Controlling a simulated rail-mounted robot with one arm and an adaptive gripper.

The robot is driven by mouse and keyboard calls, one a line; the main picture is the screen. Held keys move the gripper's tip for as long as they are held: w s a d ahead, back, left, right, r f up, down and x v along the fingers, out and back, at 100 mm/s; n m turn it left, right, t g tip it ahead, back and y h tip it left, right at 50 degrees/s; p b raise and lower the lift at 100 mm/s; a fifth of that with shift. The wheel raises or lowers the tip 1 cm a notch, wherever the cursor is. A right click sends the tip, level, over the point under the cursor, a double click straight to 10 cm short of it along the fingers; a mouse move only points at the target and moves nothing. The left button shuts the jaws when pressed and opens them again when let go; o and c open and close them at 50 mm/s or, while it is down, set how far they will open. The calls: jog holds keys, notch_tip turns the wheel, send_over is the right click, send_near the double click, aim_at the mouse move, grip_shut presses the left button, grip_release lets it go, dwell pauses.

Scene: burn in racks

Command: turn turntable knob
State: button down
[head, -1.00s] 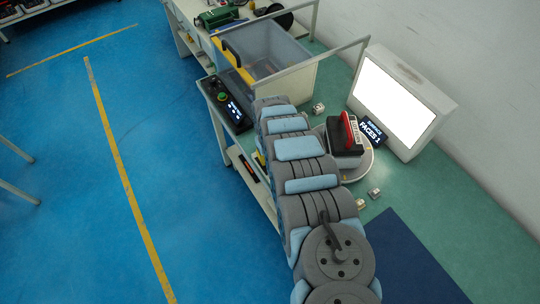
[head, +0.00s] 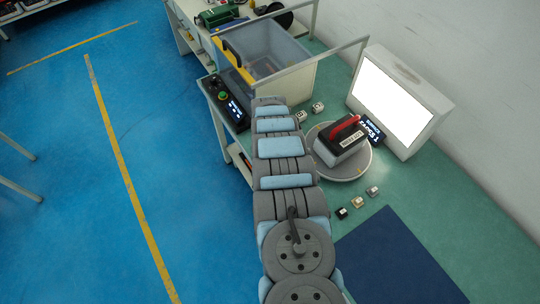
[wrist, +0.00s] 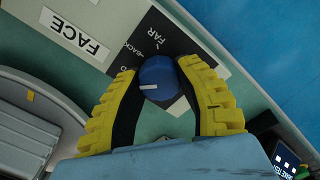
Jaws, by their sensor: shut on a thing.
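The blue knob (wrist: 158,78) with a white pointer line sits in the middle of the wrist view, beside a dark label printed FAR and BACK. My gripper (wrist: 157,68) has its two yellow ridged fingers on either side of the knob and is shut on it. In the head view my arm hides the gripper and knob. The round turntable (head: 350,174) stands right of my arm in the head view, carrying a dark and grey box (head: 338,151) with a red handle (head: 345,127). The turntable's edge also shows at left in the wrist view (wrist: 40,80).
A bright white panel (head: 393,103) and a small dark display (head: 373,132) stand behind the turntable. A grey bin (head: 290,82) and a black control box with a green button (head: 225,97) stand beyond my arm. Small blocks lie near the turntable. A blue mat (head: 390,260) is nearer.

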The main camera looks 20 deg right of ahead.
jog(key=c, duration=0.6)
grip_release()
jog(key=shift+w, duration=0.1)
jog(key=shift+r, duration=0.1)
notch_tip(320, 180, up, 12)
jog(key=shift+a, duration=0.15)
dwell(0.5)
dwell(0.5)
